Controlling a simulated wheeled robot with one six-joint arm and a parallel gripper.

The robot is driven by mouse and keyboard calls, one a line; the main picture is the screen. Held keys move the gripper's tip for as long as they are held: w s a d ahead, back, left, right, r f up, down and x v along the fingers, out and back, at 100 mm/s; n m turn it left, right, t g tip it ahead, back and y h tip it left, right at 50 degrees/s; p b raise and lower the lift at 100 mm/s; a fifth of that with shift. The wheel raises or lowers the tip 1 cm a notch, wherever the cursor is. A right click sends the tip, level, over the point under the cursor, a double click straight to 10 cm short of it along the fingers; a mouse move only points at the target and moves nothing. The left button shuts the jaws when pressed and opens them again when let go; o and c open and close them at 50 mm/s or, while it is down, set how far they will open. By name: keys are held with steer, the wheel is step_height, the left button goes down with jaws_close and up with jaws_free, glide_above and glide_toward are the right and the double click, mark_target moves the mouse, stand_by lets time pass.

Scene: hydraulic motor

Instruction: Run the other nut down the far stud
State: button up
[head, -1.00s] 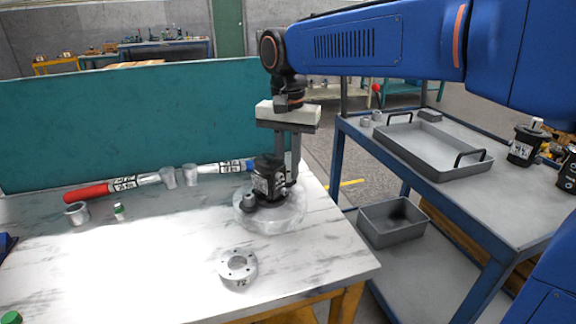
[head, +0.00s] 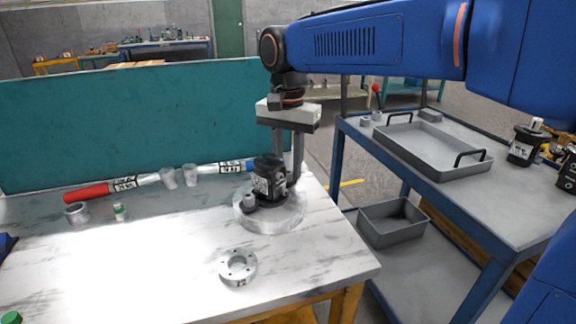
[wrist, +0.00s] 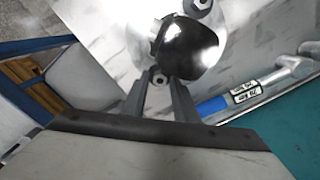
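The black hydraulic motor (head: 268,180) stands upright on a round pale flange (head: 283,222) on the marble-like table. The other nut (wrist: 159,78) is at the motor's far side, between my fingertips in the wrist view. My gripper (head: 287,182) points straight down behind the motor, and its fingers appear closed on that nut. The motor hides the far stud and fingertips in the head view.
A loose flange disc (head: 238,266) lies at the front of the table. A cart with a grey tray (head: 430,165) stands right.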

steer(key=shift+r, duration=1.65)
steer(key=shift+o, duration=0.2)
steer(key=o, duration=0.5)
steer(key=shift+r, duration=2.95)
steer(key=shift+r, duration=0.1)
